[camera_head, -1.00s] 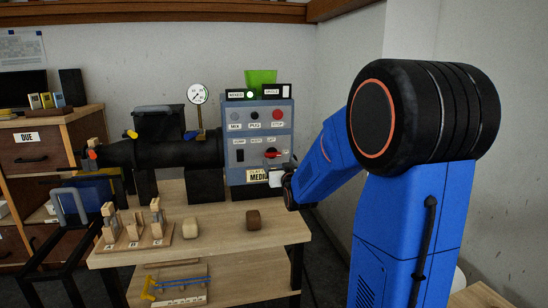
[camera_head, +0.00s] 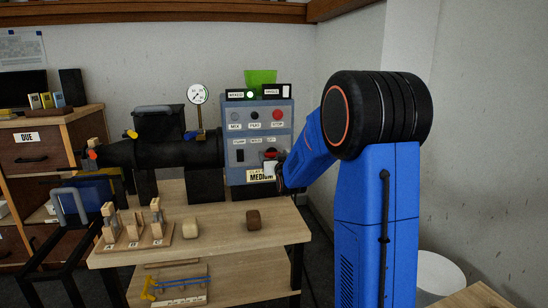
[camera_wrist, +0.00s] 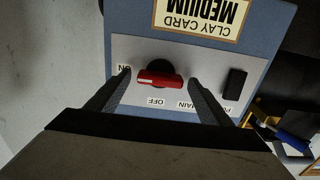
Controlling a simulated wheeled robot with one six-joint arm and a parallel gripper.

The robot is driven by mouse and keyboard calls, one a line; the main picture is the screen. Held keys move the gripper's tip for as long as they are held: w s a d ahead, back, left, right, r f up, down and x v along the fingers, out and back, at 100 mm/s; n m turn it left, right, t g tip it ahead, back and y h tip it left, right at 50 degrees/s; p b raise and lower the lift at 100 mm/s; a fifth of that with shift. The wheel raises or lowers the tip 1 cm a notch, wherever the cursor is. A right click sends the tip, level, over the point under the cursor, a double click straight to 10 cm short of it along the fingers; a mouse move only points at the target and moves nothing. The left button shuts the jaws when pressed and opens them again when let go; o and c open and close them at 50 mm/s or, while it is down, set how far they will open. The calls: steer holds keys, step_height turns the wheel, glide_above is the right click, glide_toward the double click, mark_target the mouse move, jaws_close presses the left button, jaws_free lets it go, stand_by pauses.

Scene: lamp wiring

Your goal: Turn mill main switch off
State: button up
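The mill main switch is a red lever (camera_wrist: 156,80) on a black round base, set in the white panel of the grey-blue control box (camera_head: 232,118). In the upside-down wrist view, the lever lies roughly level, with one end toward the "ON" label (camera_wrist: 123,68). The "OFF" label (camera_wrist: 156,101) is beside it. In the head view the red switch (camera_head: 270,153) shows just above my wrist. My gripper (camera_wrist: 161,76) is open, its fingers on either side of the lever with gaps visible. Contact is not seen. In the head view my arm hides most of the gripper.
A black rocker switch (camera_wrist: 235,83) sits beside the right finger. A "CLAY CARD MEDIUM" card (camera_wrist: 202,14) is on the box. The black mill (camera_head: 180,152) stands left of the box. Wooden blocks (camera_head: 191,229) and a labelled stand (camera_head: 135,243) are on the table (camera_head: 225,262).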

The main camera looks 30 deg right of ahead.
steer(key=c, duration=1)
steer(key=shift+n, duration=0.4)
steer(key=n, duration=0.3)
steer(key=shift+a+n, duration=0.1)
steer(key=shift+n, duration=0.2)
steer(key=n, duration=0.4)
steer(key=shift+f+n, duration=0.1)
steer(key=shift+n, duration=0.2)
steer(key=n, duration=0.4)
steer(key=shift+a+f, duration=0.1)
steer(key=n, duration=0.4)
steer(key=shift+f+n, duration=0.1)
steer(key=shift+n, duration=0.5)
